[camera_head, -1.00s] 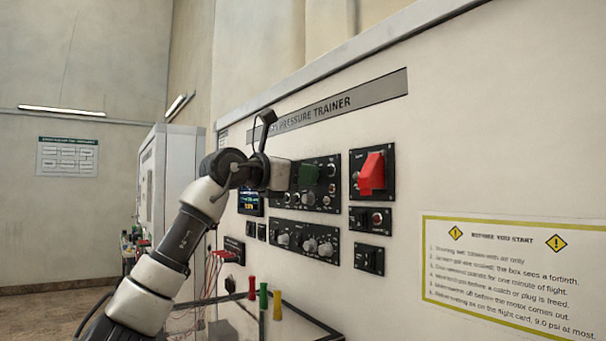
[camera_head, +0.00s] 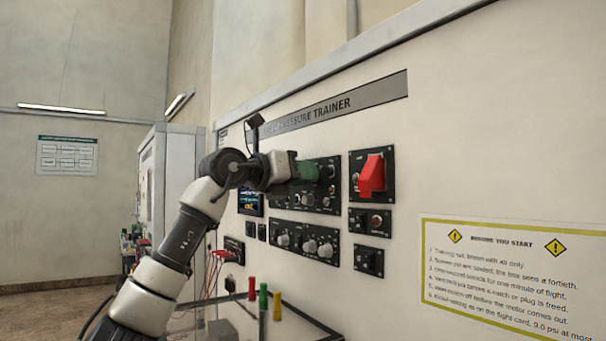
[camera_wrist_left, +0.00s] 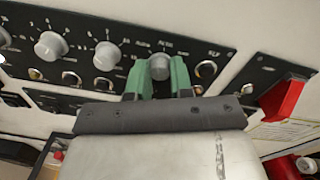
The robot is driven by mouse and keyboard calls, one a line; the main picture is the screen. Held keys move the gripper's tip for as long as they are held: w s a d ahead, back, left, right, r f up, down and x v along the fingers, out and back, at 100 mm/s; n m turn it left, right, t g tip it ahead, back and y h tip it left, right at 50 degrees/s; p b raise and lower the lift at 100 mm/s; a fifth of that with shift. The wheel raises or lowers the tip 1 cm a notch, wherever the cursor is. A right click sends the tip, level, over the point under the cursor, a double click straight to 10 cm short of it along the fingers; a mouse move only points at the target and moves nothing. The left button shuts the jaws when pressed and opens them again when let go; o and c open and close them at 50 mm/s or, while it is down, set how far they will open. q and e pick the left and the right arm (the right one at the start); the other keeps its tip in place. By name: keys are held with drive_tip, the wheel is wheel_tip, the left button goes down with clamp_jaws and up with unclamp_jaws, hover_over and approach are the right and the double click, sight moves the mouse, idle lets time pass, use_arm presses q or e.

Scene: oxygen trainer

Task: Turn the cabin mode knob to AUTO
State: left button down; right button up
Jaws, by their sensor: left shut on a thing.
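My left gripper (camera_head: 312,171) is at the upper black panel (camera_head: 325,200) of the trainer wall, its green fingers against the panel's upper right part. In the left wrist view, the green fingers (camera_wrist_left: 158,82) stand on either side of a grey round knob (camera_wrist_left: 159,67), the rightmost of three large knobs in the row, and are shut on it. The lettering around this knob is too blurred to read, so its pointer setting cannot be told. My left arm hides the left part of the panel in the head view. My right gripper is not in view.
A red guard (camera_head: 372,174) sits on a small panel just right of the gripper. A lower panel (camera_head: 304,242) carries more knobs. A small screen (camera_head: 250,203) is at the left. Red, green and yellow handles (camera_head: 263,298) stand on a table below.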

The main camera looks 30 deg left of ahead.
use_arm(q)
drive_tip(key=n, duration=0.4)
idle(0.5)
drive_tip(key=c, duration=1)
unclamp_jaws()
drive_tip(key=b+v, duration=0.3)
drive_tip(key=v, duration=0.8)
drive_tip(key=shift+b, duration=0.4)
